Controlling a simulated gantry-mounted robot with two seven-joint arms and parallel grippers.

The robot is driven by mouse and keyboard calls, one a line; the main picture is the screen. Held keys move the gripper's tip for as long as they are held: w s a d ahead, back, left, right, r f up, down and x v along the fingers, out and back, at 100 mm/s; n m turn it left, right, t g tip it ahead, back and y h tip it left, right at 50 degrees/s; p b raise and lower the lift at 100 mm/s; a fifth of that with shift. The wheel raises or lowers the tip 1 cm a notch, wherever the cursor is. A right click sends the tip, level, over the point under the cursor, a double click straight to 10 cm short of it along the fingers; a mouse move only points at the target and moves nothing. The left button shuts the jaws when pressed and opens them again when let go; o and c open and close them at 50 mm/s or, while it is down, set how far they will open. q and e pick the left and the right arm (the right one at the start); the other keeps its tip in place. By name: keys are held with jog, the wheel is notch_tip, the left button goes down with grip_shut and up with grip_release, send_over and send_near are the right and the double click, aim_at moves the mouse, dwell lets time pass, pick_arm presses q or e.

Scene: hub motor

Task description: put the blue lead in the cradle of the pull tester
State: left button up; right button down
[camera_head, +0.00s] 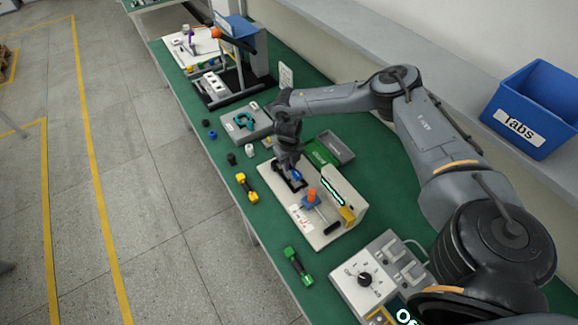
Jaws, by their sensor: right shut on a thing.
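The pull tester (314,238) is a pale base plate with an orange knob, an upright housing with a lit green display and a yellow block. Its dark cradle (281,181) is at the far-left end of the plate. My right gripper (293,172) points down over that end and is shut on the blue lead (297,175). Only a small part of the blue lead shows between the fingers. It is at the cradle, but I cannot tell whether it rests in it or is just above. My left gripper is not in view.
A yellow lead (247,188) and a green lead (298,266) lie on the green bench along its front edge. A grey control box (362,281) stands nearest. A green-and-grey tray (334,147) is behind the gripper. A blue "Tabs" bin (537,90) sits on the ledge.

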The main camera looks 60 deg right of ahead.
jog(key=shift+f, duration=0.55)
jog(key=shift+f, duration=0.6)
jog(key=c, duration=1.1)
grip_release()
jog(key=shift+r, duration=0.1)
